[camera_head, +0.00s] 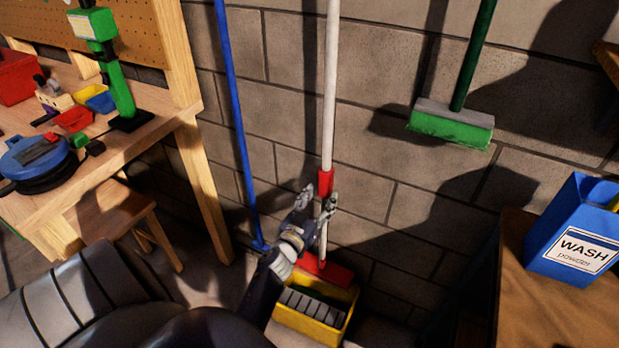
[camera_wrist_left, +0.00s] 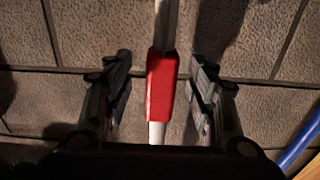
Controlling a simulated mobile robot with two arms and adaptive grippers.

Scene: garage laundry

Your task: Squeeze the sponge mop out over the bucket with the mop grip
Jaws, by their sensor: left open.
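The sponge mop has a long white pole (camera_head: 330,90) that stands nearly upright against the block wall. A red grip (camera_head: 325,183) sits on its lower part, and a red head (camera_head: 322,269) is at its foot, at the yellow bucket (camera_head: 341,330). My left gripper (camera_head: 318,202) is open at the pole, around the height of the red grip. In the left wrist view the red grip (camera_wrist_left: 161,88) stands between the two open fingers, with a gap on each side. The bucket has a grey slatted top part. My right gripper is not in view.
A blue pole (camera_head: 235,120) leans on the wall left of the mop. A wooden workbench (camera_head: 165,130) with tools and a stool (camera_head: 115,208) stand left. A green broom (camera_head: 450,128) hangs right. A blue wash powder box (camera_head: 572,235) sits on a wooden top at right.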

